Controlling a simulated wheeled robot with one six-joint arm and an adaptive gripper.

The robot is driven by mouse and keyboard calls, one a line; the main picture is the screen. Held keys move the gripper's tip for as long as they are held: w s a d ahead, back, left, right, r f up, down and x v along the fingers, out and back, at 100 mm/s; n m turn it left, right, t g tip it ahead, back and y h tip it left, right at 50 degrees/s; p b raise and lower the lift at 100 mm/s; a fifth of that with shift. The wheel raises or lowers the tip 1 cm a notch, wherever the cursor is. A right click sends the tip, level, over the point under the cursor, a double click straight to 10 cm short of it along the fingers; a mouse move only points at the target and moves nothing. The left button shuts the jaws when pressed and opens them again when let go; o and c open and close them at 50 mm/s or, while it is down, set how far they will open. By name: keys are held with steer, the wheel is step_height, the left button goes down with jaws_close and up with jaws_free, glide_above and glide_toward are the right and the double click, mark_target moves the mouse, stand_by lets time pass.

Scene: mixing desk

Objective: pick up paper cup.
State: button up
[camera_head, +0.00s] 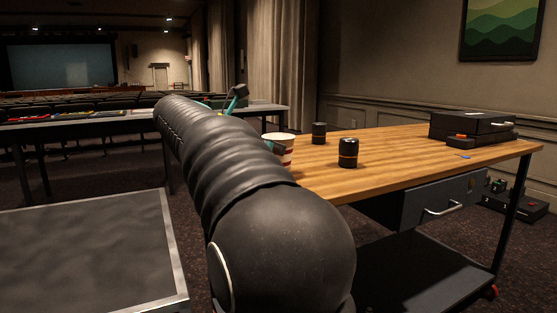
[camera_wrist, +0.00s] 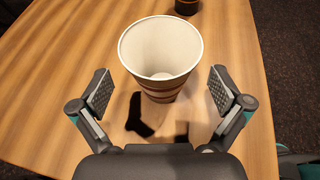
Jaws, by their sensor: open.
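The paper cup (camera_wrist: 160,60) stands upright on the wooden table in the wrist view. It is white inside, with a striped brown side, and looks empty. In the head view the cup (camera_head: 283,147) shows red and white bands and is partly hidden behind my arm. My gripper (camera_wrist: 161,90) is open, with one finger pad on each side of the cup's near side. Clear gaps show between the pads and the cup, and the cup lies mostly ahead of the fingertips. In the head view my arm hides most of the gripper.
The wooden table (camera_head: 400,153) also bears two black cylinders, one nearer (camera_head: 348,153) and one farther (camera_head: 319,132). Black boxes (camera_head: 472,127) are stacked at its right end. A drawer (camera_head: 440,198) hangs below. A dark-topped table (camera_head: 85,250) stands at the left. The table's right edge is close to the cup in the wrist view.

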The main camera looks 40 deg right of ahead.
steer(key=b+x, duration=0.1)
steer(key=x, duration=0.3)
steer(key=shift+a+f, duration=0.15)
steer(key=c, duration=0.8)
